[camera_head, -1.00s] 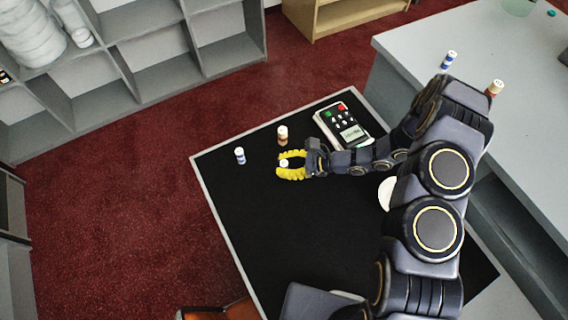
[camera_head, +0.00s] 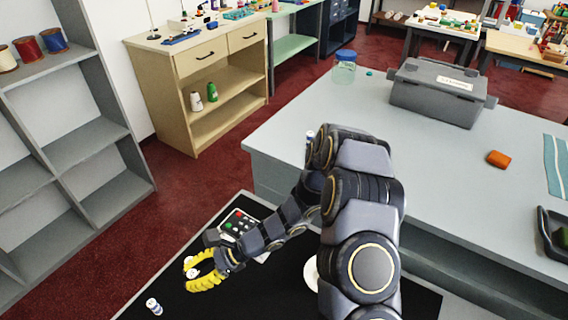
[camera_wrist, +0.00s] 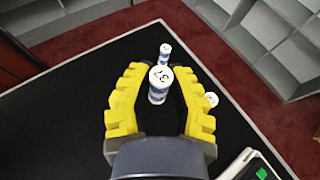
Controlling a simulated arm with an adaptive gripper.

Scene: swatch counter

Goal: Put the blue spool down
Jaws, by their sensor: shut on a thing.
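My gripper (camera_head: 188,275), with yellow fingers, is over the black mat (camera_head: 262,290) and shut on a blue spool. The held blue spool (camera_wrist: 159,84) has a white top with dark marking and shows blue and white bands between the fingertips in the wrist view. In the head view mostly its white top (camera_head: 193,273) shows. I cannot tell whether its base touches the mat. A second blue spool (camera_head: 154,306) stands on the mat, and it also shows beyond the held one in the wrist view (camera_wrist: 165,53).
Another spool, mostly hidden behind my gripper, shows its white top (camera_wrist: 211,99) close beside the right finger. A card terminal (camera_head: 240,224) lies on the mat behind my gripper. The grey counter (camera_head: 420,165) at right bears a grey case (camera_head: 436,95) and a jar (camera_head: 344,68).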

